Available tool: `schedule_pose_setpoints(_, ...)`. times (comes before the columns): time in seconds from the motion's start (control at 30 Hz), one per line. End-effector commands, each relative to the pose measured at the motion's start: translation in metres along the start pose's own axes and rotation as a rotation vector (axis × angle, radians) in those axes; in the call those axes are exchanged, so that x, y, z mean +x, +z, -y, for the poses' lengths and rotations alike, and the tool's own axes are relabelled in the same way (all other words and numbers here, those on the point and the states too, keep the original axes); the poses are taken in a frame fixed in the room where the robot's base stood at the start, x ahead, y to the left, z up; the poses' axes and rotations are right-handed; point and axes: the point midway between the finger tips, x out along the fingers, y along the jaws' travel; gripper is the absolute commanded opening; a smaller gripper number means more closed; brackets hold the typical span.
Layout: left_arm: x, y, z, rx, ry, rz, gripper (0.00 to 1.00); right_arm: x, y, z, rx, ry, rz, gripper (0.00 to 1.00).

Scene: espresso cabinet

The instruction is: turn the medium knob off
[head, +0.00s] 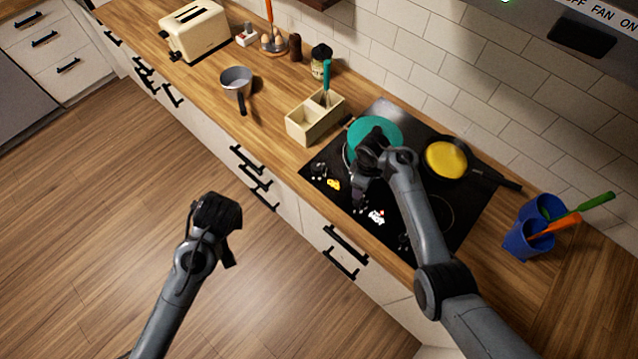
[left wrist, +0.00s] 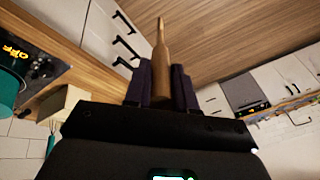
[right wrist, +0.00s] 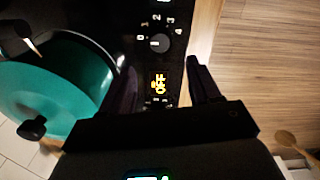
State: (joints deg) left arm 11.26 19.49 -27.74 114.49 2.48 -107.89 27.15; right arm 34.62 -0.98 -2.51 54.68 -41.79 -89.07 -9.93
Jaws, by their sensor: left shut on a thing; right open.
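The cooktop (head: 330,150) has black knobs along its front edge. One knob (right wrist: 160,43) with a numbered dial shows in the right wrist view, beyond the fingertips, with a yellow OFF display (right wrist: 160,83) nearer. In the head view a yellow display (head: 333,184) sits beside the left knob (head: 319,170), and a white-and-red display (head: 377,217) lies further right. I cannot tell which knob is the medium one. My right gripper (head: 361,197) is open above the front strip. My left gripper (head: 231,250) is shut on a wooden utensil (left wrist: 160,50) over the floor.
A teal lidded pot (head: 375,135) stands close beside my right gripper. A pan with yellow contents (head: 445,160) is behind my right arm. A blue utensil holder (head: 525,240) stands right of the cooktop, a beige caddy (head: 303,125) left.

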Motion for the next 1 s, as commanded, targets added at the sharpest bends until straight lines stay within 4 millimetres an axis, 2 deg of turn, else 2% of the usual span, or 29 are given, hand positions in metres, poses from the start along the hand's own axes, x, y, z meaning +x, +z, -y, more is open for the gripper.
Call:
schedule_pose_setpoints(0.1,-0.003,-0.001,0.001,0.000,0.000,0.000,0.00,-0.012,0.000,0.000,0.001,0.000,-0.001,0.62)
schedule_pose_setpoints(0.3,-0.004,-0.001,0.001,0.000,0.000,0.000,0.00,-0.019,0.001,0.000,0.001,0.000,0.000,0.62)
schedule_pose_setpoints(0.77,-0.004,-0.001,0.001,0.000,0.000,0.000,0.00,-0.019,0.002,0.001,0.004,0.001,0.000,0.62)
schedule_pose_setpoints(1.0,-0.009,-0.003,0.002,0.000,0.000,0.000,0.00,-0.011,0.021,0.010,0.077,0.024,-0.005,0.62)
